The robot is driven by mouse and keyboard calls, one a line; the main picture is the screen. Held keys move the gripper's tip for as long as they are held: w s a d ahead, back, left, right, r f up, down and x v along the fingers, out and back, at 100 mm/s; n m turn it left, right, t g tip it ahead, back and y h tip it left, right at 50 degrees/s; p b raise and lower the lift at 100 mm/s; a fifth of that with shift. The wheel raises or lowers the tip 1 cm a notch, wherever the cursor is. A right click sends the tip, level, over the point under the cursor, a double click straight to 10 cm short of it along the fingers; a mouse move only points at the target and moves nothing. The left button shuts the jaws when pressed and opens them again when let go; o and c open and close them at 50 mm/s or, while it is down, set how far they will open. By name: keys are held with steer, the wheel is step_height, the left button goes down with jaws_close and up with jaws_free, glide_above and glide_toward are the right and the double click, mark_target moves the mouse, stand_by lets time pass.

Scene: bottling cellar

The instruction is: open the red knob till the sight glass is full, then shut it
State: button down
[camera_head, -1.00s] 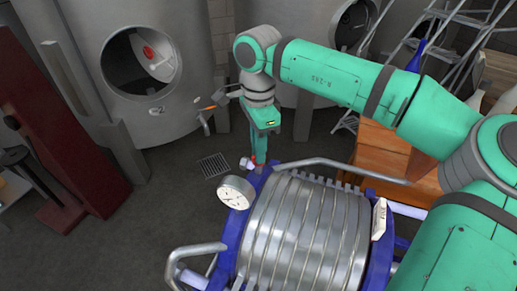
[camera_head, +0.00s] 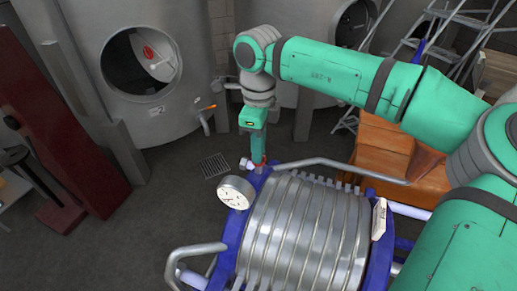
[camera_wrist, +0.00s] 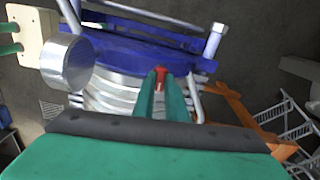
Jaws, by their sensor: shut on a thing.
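The red knob (camera_wrist: 161,72) shows as a small red piece between my fingertips in the wrist view. In the head view only a sliver of red (camera_head: 263,161) shows beside the fingers, at the far end of the ribbed metal machine (camera_head: 305,232). My gripper (camera_head: 257,164) points down and is shut on the knob; it also shows in the wrist view (camera_wrist: 161,82). The fingers hide most of the knob. A small pale fitting (camera_head: 246,164) sits just left of it. I cannot make out the sight glass or its level.
A round dial gauge (camera_head: 236,192) stands left of the knob. A metal handrail (camera_head: 340,165) runs along the machine's far side. Steel tanks (camera_head: 150,70) stand behind, and orange-brown boxes (camera_head: 382,150) stand right. Open floor with a drain grate (camera_head: 214,165) lies left.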

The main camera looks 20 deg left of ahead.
steer(key=shift+r, duration=0.1)
stand_by(0.3)
steer(key=c, duration=1.8)
jaws_free()
step_height(320, 180, up, 11)
steer(key=shift+w, duration=0.1)
